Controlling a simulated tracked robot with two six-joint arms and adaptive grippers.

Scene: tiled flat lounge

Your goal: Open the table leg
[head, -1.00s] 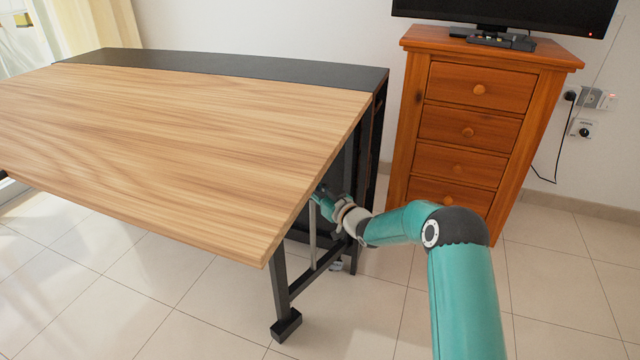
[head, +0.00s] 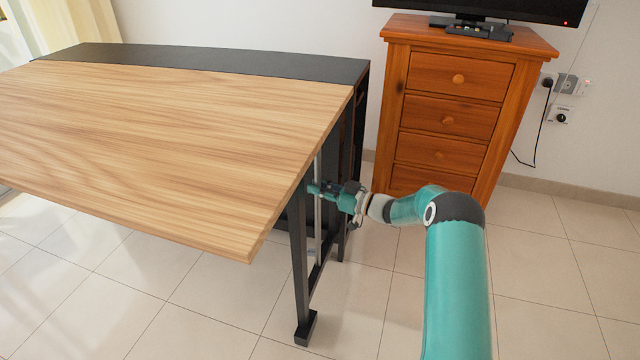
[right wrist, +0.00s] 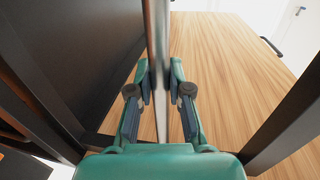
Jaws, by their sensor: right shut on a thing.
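A table has a light wood-grain top (head: 170,120) and a black strip along its back. Its black leg frame (head: 299,250) stands under the right end, with a foot (head: 306,328) on the floor. A thin silver upright bar (head: 318,238) is part of this frame. My right gripper (head: 318,188) reaches in from the right and is shut on the silver bar. In the right wrist view the bar (right wrist: 161,50) runs between the two fingers (right wrist: 160,82). The tabletop's right edge is close to the gripper. My left gripper is not in view.
A wooden drawer cabinet (head: 452,95) with a screen (head: 490,8) on top stands behind my right arm. Wall sockets and a cable are to its right. The tiled floor (head: 545,270) is clear at the right and in front of the table.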

